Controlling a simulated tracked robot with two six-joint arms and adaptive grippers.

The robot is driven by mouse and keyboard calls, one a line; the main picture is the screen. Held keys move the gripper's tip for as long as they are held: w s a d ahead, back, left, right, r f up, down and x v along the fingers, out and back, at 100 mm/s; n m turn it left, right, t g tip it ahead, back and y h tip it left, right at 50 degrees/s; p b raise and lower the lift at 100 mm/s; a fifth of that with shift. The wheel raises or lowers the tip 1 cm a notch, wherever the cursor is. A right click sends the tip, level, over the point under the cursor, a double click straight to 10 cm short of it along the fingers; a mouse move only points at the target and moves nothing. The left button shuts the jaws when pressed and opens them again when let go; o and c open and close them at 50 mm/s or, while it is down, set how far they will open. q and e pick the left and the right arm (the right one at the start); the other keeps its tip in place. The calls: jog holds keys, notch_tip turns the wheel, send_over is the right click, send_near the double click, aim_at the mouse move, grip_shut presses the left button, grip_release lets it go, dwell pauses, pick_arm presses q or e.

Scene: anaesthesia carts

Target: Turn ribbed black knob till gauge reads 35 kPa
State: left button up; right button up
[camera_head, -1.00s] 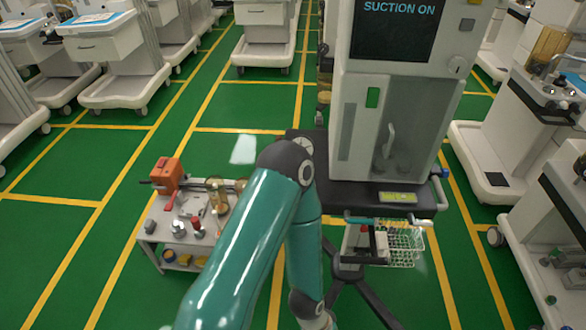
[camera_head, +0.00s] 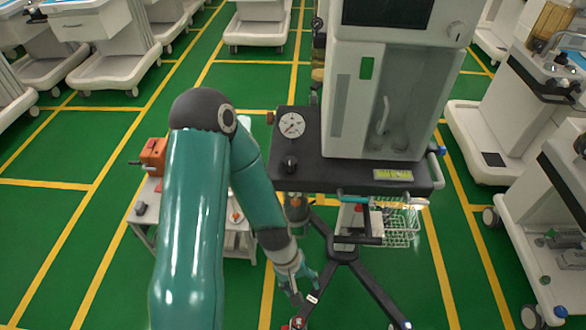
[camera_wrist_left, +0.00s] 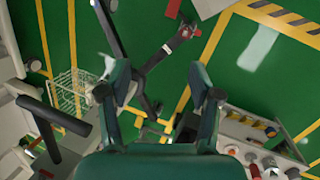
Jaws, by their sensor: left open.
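The black knob (camera_head: 289,163) stands on the dark shelf (camera_head: 310,172) of the suction unit, at its left end. The round white gauge (camera_head: 291,125) is just behind it; its needle and reading are too small to tell. My left gripper (camera_head: 305,288) hangs well below and in front of the knob, apart from it, beside the stand's legs. In the left wrist view my left gripper (camera_wrist_left: 166,92) is open and empty, with floor and a stand leg showing beyond its fingers. The knob cannot be made out there. My right gripper is not in view.
The white suction cabinet (camera_head: 343,95) rises from the shelf. A wire basket (camera_head: 401,226) hangs below it, and black stand legs (camera_head: 372,285) spread over the floor. A low cart with an orange device (camera_head: 152,152) is partly behind my left arm. Other carts stand around.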

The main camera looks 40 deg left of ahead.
pick_arm(q)
jog(key=a+r+n+t+b, duration=0.1)
jog(key=a+r+n+b, duration=0.15)
jog(key=a+n, duration=0.4)
jog(key=n+t+y+b, duration=0.3)
jog(key=n+t+b, duration=0.4)
jog(key=n+t, duration=0.85)
send_near(288, 162)
jog(key=w+n+g+b, duration=0.1)
jog(key=w, duration=0.2)
jog(key=w+n+g+b, duration=0.1)
jog(key=w+b, duration=0.1)
jog(key=w, duration=0.1)
jog(key=w+n+g+b, duration=0.1)
jog(key=w+g, duration=0.1)
jog(key=w, duration=0.1)
jog(key=shift+w+f+n, duration=0.25)
jog(key=shift+w+n, duration=0.05)
jog(key=shift+w, duration=0.05)
jog(key=shift+w+f+y, duration=0.15)
jog(key=shift+w+y, duration=0.15)
jog(key=shift+w, duration=0.3)
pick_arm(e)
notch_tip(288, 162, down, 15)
